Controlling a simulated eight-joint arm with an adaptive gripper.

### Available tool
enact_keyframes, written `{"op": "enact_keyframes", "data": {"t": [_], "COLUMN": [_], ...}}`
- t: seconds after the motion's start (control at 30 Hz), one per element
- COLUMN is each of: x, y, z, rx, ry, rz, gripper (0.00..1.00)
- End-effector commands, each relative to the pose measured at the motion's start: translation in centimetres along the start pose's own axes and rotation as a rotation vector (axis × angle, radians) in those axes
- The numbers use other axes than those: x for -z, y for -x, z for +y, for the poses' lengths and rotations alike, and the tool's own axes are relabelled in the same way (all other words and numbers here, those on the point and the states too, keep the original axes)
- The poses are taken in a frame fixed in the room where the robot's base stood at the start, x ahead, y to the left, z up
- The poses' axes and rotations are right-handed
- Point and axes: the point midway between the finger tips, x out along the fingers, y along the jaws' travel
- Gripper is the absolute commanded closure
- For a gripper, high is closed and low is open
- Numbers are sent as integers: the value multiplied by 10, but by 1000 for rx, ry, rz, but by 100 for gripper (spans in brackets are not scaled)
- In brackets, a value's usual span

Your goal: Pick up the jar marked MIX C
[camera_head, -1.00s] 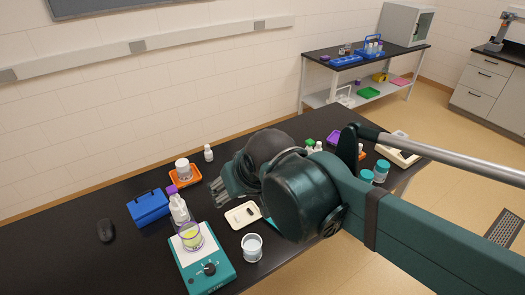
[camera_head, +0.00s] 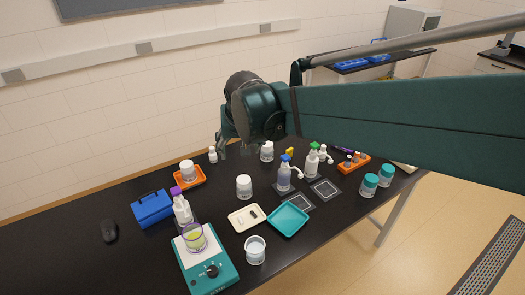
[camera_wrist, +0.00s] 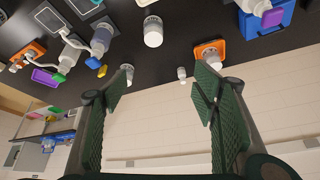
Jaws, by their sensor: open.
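Several white-lidded jars stand on the black bench; no label is readable, so I cannot tell which is MIX C. One jar (camera_head: 244,187) is mid-bench and also shows in the wrist view (camera_wrist: 153,31). Another (camera_head: 267,153) is farther back, right of my gripper; a third (camera_head: 188,171) is in the orange tray. Two teal-lidded jars (camera_head: 369,186) (camera_head: 386,176) stand at the right. My gripper (camera_head: 232,150) is open and empty, above the back of the bench.
A small white bottle (camera_head: 213,155) stands near the back edge. Spray bottles (camera_head: 284,176) (camera_head: 313,160) stand right of centre. A cream tray (camera_head: 240,222), teal tray (camera_head: 288,219), beaker (camera_head: 255,250) and teal stirrer (camera_head: 207,272) occupy the front. The blue box (camera_head: 153,208) is left.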

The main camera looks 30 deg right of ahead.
Motion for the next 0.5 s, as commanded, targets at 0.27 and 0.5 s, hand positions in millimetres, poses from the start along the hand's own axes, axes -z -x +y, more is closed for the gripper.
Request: {"op": "enact_keyframes", "data": {"t": [0.27,0.5], "x": [42,74], "y": [-34,-68], "z": [10,21], "rx": [-46,-88], "ry": [-92,-170], "rz": [-20,-35], "gripper": [41,41]}}
